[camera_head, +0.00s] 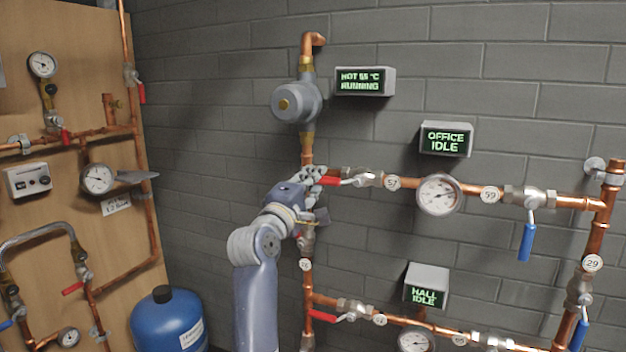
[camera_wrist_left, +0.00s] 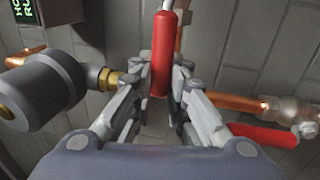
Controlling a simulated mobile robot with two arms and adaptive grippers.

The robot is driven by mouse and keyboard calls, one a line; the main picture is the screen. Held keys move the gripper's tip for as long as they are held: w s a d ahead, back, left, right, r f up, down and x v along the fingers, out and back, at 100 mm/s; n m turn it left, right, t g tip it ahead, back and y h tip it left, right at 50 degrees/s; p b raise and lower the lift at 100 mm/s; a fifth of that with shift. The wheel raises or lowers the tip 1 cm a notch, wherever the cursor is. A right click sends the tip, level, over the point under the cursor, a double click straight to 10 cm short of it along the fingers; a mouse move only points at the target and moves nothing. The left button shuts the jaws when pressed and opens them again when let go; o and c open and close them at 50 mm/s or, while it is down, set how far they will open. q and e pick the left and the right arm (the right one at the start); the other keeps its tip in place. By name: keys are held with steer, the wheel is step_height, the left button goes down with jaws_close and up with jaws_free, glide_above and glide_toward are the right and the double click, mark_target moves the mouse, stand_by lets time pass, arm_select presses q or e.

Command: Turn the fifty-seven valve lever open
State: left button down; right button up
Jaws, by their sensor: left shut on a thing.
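The valve tagged 57 (camera_head: 393,183) sits on the upper horizontal copper pipe. Its red lever (camera_head: 329,181) points left from the valve body (camera_head: 368,178), roughly along the pipe. My left gripper (camera_head: 314,178) is at the lever's left end, beside the vertical pipe. In the left wrist view the red lever (camera_wrist_left: 164,45) stands between the two fingers of my left gripper (camera_wrist_left: 160,92), which are shut on it. The fingers partly hide the lever's end in the head view. My right gripper is not in view.
A grey pump (camera_head: 297,102) is just above the gripper. Another red-levered valve (camera_wrist_left: 262,135) is close beside it in the wrist view. A gauge (camera_head: 439,195) and a blue-levered valve (camera_head: 527,242) are to the right. A blue tank (camera_head: 165,322) stands lower left.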

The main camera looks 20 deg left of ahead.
arm_select(q)
steer(key=c, duration=1.6)
jaws_free()
steer(key=shift+f, duration=0.35)
steer(key=shift+o, duration=0.2)
steer(key=shift+r, duration=0.1)
steer(key=s+f, duration=0.2)
steer(key=s, duration=0.9)
steer(key=shift+s+f, duration=0.15)
steer(key=shift+s, duration=0.25)
